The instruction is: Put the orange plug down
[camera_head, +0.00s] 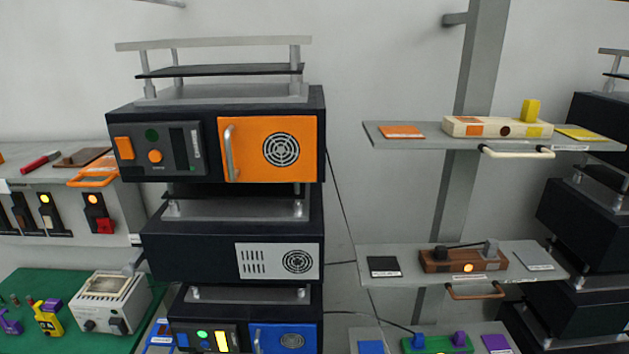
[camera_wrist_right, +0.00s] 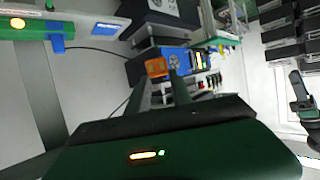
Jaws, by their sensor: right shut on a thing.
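My right gripper (camera_wrist_right: 161,88) shows in the right wrist view, its two fingers reaching up from the dark green body. It is shut on the orange plug (camera_wrist_right: 157,67), which shows at the fingertips. The plug appears held in the air, with a blue panel (camera_wrist_right: 174,59) behind it. Neither the right gripper nor the held plug shows in the head view. A dark, jointed shape (camera_wrist_right: 304,104) at the right edge of the wrist view looks like my left gripper; its jaws are too small to read.
In the head view, the upper right shelf carries an orange pad (camera_head: 402,132), a beige block (camera_head: 490,127) with a yellow plug (camera_head: 530,110), and a yellow pad (camera_head: 578,133). A cream handle (camera_head: 516,153) sticks out below. An orange-door cabinet (camera_head: 267,148) stands left; open space separates it from the shelves.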

